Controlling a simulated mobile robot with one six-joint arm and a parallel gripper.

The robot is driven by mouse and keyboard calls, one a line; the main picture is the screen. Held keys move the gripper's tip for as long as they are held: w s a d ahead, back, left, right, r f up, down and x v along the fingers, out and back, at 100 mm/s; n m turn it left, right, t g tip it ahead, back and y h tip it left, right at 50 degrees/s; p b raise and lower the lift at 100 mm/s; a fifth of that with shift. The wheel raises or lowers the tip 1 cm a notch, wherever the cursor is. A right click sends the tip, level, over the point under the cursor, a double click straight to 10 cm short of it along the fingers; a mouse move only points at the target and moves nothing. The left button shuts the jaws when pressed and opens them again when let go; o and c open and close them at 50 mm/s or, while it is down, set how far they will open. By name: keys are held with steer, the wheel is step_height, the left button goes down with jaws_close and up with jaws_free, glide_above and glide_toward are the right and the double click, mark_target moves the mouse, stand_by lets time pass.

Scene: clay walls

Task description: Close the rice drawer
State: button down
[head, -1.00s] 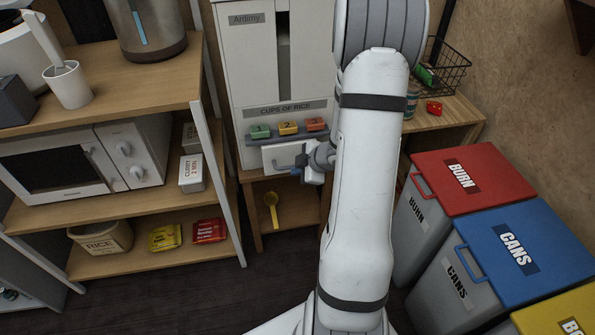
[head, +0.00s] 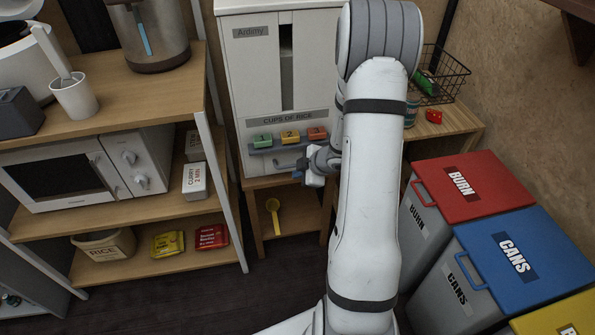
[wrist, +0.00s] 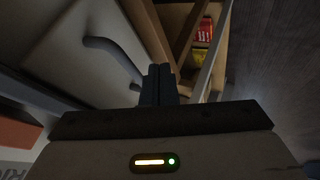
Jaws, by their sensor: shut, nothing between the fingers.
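The rice drawer (head: 262,164) is the white front with a grey handle, low on the white rice dispenser (head: 262,75) under the "CUPS OF RICE" label. Its front now looks about flush with the dispenser. My gripper (head: 299,176) is at the drawer's right side, just in front of it, and hides part of it. In the wrist view the drawer front (wrist: 75,65) and its curved handle (wrist: 112,50) lie left of my shut, empty fingers (wrist: 159,72). The handle's near end is close beside the fingers; I cannot tell if they touch.
Green, yellow and orange buttons (head: 290,137) sit just above the drawer. A yellow scoop (head: 273,212) hangs below. Shelves with a microwave (head: 75,175) stand left; red (head: 470,190) and blue (head: 520,250) lidded bins stand right. Dark floor is open in front.

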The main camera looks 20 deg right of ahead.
steer(key=s+a+f+p+v, duration=0.15)
steer(key=p+v, duration=0.25)
steer(key=v, duration=0.7)
step_height(320, 180, up, 21)
steer(key=m+h+p, duration=0.7)
steer(key=p, duration=0.2)
steer(key=s+a+r+m+g+y+p, duration=0.3)
steer(key=s+a+r+m+p, duration=0.4)
steer(key=s+a+r, duration=0.7)
steer(key=shift+s+a+g, duration=0.3)
steer(key=shift+s+g, duration=0.5)
steer(key=shift+s, duration=0.15)
